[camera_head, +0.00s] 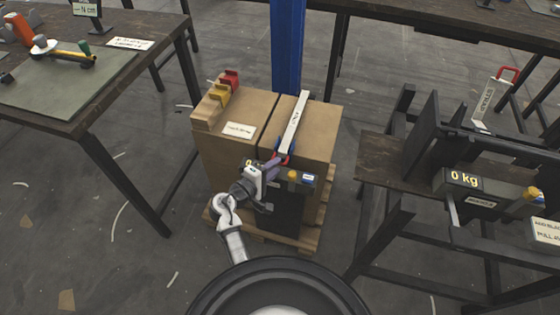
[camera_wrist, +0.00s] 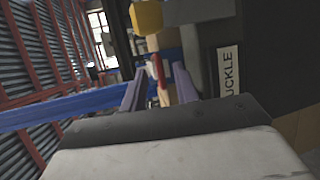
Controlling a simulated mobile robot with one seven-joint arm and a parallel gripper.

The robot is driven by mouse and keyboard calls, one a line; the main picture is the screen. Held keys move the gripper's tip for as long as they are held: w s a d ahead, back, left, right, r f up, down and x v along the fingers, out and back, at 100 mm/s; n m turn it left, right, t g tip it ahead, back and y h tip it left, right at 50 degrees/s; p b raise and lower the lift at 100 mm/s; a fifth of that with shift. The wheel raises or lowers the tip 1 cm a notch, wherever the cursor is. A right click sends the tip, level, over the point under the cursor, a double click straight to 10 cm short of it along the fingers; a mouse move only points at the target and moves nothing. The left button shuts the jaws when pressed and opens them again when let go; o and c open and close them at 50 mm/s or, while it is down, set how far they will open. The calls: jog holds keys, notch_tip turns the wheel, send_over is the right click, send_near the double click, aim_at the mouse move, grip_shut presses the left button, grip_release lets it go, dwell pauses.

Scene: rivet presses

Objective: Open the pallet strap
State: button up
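Two brown cardboard boxes (camera_head: 325,118) stand on a wooden pallet (camera_head: 285,243). A dark panel (camera_head: 288,207) with a yellow knob (camera_head: 293,175) is on the near face. My gripper (camera_head: 274,162) is beside the red part, left of the knob. In the wrist view, the fingers (camera_wrist: 158,72) are apart, and the red part (camera_wrist: 157,68) shows in the gap between them. I cannot tell whether they touch it. A label reading "UCKLE" (camera_wrist: 229,72) is at right.
A workbench (camera_head: 70,125) with tools stands at left. A dark bench (camera_head: 385,160) with a "0 kg" display (camera_head: 464,180) stands close at right. A blue post (camera_head: 286,45) rises behind.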

jog(key=shift+x, duration=1.8)
grip_shut()
jog(key=shift+f, duration=0.1)
